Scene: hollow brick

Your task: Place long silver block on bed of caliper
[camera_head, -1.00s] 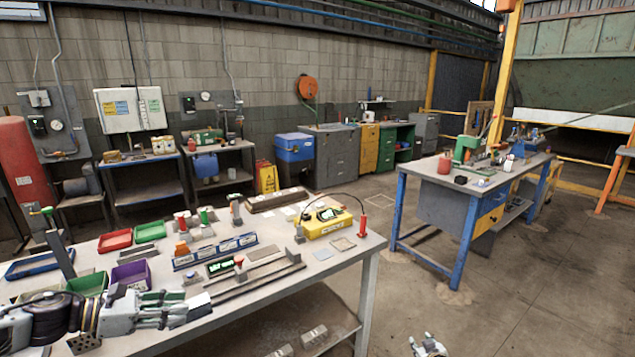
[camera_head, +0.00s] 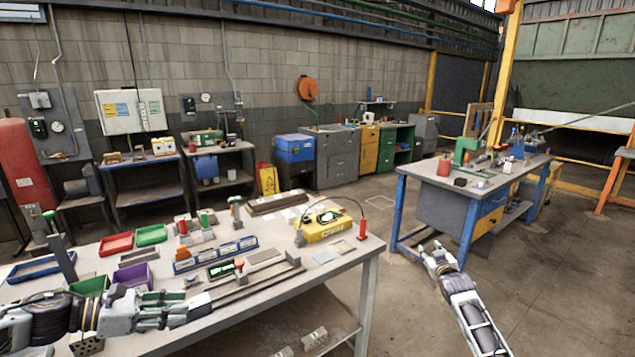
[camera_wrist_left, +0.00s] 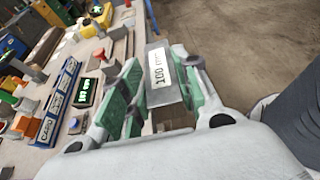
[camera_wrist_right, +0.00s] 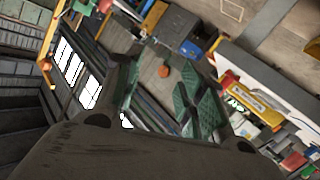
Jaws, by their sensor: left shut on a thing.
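My left gripper (camera_head: 180,306) is shut on the long silver block (camera_wrist_left: 159,72), which bears a white "100 mm" label in the left wrist view. In the head view the block (camera_head: 201,305) sticks out to the right of the fingers, near the table's front edge. The caliper's long dark bed (camera_head: 255,286) runs to the right of the block, with an end stop at its far right. Its green-lit display (camera_head: 221,268) and red knob (camera_head: 239,264) are behind the bed. My right gripper (camera_head: 436,254) is open and empty, off the table's right side.
A blue rack (camera_head: 217,253) with labelled blocks stands behind the caliper. Red, green and purple trays (camera_head: 132,276) are at the left. A yellow case (camera_head: 326,226) is at the back right. A second workbench (camera_head: 480,190) stands at the right, with open floor between.

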